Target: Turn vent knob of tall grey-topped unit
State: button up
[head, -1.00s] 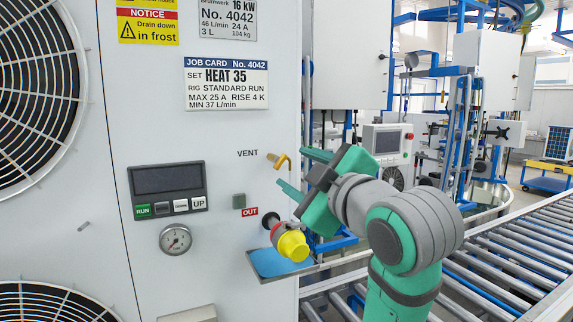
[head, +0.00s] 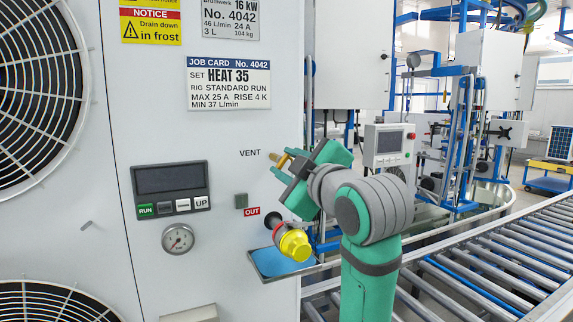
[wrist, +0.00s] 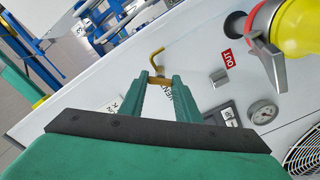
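The tall unit's pale front panel (head: 235,130) fills the left of the head view; its top is out of view. The small brass vent knob (head: 281,160) sits on its right side, by the word VENT. In the wrist view the knob's bent brass lever (wrist: 157,60) sticks out beyond my fingertips. My gripper (head: 280,161) is at the knob, with one green finger on each side. In the wrist view my gripper (wrist: 160,81) has brass filling the gap between its fingertips, so it looks shut on the knob. The fingers partly hide the knob.
A yellow-capped OUT fitting (head: 293,243) juts out just below my gripper, with a blue tray (head: 275,264) under it. A control panel (head: 170,187) and a gauge (head: 178,239) are on the unit's front. A roller conveyor (head: 480,255) runs along the right.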

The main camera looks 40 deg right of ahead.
jog(key=shift+m, duration=0.3)
jog(key=m, duration=0.9)
dwell(0.3)
jog(key=shift+m, duration=0.3)
jog(key=o, duration=1)
jog(key=shift+o, duration=0.2)
jog(key=shift+s, duration=0.1)
jog(key=v, duration=1)
jog(key=shift+s, duration=0.35)
